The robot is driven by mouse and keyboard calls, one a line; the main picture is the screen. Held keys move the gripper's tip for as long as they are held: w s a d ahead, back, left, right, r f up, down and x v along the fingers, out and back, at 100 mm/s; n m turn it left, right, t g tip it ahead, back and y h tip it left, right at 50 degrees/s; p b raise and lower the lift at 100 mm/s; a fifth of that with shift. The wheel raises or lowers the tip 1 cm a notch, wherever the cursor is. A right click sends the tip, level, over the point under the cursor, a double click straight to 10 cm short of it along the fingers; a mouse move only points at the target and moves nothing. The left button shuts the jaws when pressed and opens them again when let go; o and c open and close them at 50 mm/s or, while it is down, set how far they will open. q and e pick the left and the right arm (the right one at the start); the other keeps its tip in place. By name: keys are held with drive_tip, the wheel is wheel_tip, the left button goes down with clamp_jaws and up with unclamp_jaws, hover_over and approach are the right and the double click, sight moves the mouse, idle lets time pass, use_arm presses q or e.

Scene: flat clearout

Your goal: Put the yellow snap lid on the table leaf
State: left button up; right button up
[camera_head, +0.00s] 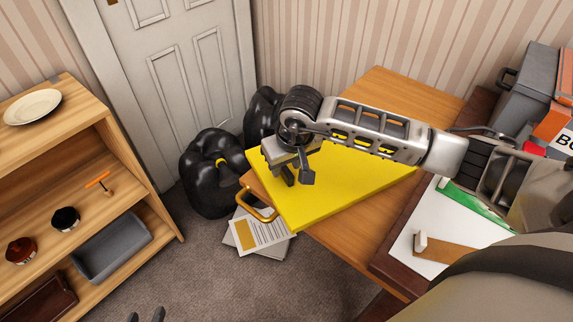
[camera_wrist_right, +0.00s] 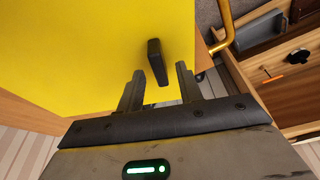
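The yellow snap lid (camera_head: 345,190) is a large flat yellow panel lying on the wooden table leaf (camera_head: 385,92), with its left corner at or slightly past the leaf's edge. In the right wrist view the lid (camera_wrist_right: 70,45) fills the left side, and its dark upright grip (camera_wrist_right: 157,62) stands just beyond my fingertips. My right gripper (camera_head: 297,178) is above the lid's left part. Two dark tips of my left gripper (camera_head: 146,315) show apart at the bottom edge; the rest is out of frame.
A brass handle (camera_head: 257,207) sticks out at the leaf's left end. Black bags (camera_head: 213,175) and papers (camera_head: 258,235) lie on the floor beside it. A wooden shelf (camera_head: 120,150) with a grey tray (camera_head: 112,247) stands left. The carpet between is clear.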

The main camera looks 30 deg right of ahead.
drive_tip(key=v, duration=1)
drive_tip(key=s+a+m+g+y, duration=0.25)
drive_tip(key=s+a+y, duration=0.2)
drive_tip(key=a, duration=0.35)
drive_tip(key=s+a+m+g+y, duration=0.1)
drive_tip(key=s+a+m+y, duration=0.3)
drive_tip(key=a, duration=0.5)
drive_tip(key=s+a+r+m+t+y, duration=0.25)
drive_tip(key=a+r+m+y, duration=0.45)
drive_tip(key=m+y, duration=0.55)
drive_tip(key=w+d+f+n+t+h, duration=0.35)
drive_tip(key=d+n+t+h, duration=0.3)
drive_tip(key=n, duration=1.05)
drive_tip(key=w+d+f+n+t+h, duration=0.3)
drive_tip(key=d+f+n+t+h, duration=0.35)
drive_tip(key=n, duration=1.05)
drive_tip(key=s+d+f+m+g+h, duration=0.2)
drive_tip(key=s+f+m+g+h, duration=0.2)
drive_tip(key=s+f+m, duration=0.5)
wheel_tip(320, 180, down, 4)
drive_tip(key=m, duration=0.3)
drive_tip(key=shift+d+m+g+h, duration=0.25)
drive_tip(key=shift+m+g+h, duration=0.05)
drive_tip(key=shift+m, duration=0.1)
